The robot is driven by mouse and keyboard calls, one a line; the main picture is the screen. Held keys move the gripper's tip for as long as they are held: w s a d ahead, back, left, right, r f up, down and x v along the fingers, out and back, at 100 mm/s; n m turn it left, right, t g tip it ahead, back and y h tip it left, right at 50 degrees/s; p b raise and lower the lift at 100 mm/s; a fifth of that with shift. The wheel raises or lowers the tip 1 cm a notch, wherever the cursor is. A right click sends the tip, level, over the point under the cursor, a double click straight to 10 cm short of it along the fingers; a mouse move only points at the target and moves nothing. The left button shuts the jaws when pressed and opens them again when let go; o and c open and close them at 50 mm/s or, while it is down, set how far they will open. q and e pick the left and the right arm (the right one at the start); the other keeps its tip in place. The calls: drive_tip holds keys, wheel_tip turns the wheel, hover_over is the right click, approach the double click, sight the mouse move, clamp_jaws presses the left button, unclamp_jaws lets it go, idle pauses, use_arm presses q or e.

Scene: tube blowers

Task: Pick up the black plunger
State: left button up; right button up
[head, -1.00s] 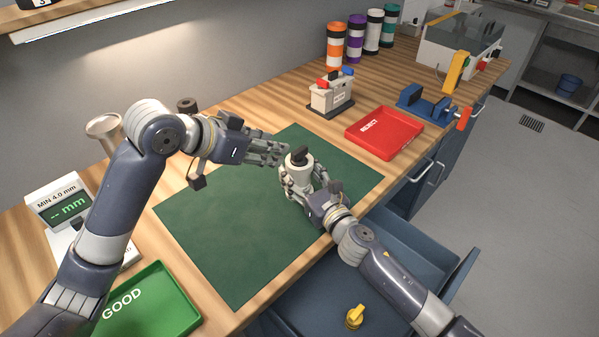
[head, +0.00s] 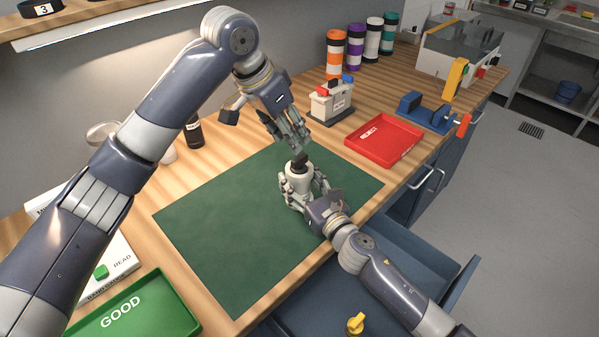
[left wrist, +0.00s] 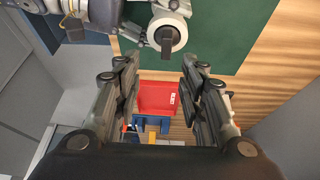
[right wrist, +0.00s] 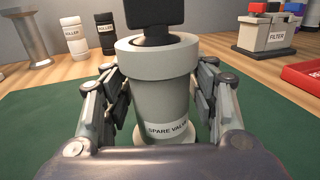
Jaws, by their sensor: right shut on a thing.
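The black plunger (head: 299,161) stands on top of a white cylinder labelled "SPARE VALVE" (head: 297,184), upright over the green mat (head: 215,225). It also shows in the left wrist view (left wrist: 166,42) and, cut off at the top, in the right wrist view (right wrist: 150,22). My right gripper (head: 305,195) is shut around the valve body (right wrist: 160,98), below the plunger. My left gripper (head: 300,146) points down just above the plunger. In the left wrist view its fingers (left wrist: 160,85) are spread with nothing between them, and the plunger lies beyond them.
A red reject tray (head: 384,140) and a filter box (head: 331,104) stand behind and to the right. A green GOOD tray (head: 140,312) is at the front left. An open drawer (head: 400,260) juts out below the front edge. Several rollers (head: 355,50) stand at the back.

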sight(299, 157)
use_arm(q)
drive_tip(key=shift+g+y, duration=0.4)
drive_tip(key=shift+y, duration=0.4)
drive_tip(key=x, duration=0.9)
drive_tip(key=shift+w+d, duration=0.1)
drive_tip(key=shift+w, duration=0.35)
clamp_jaws()
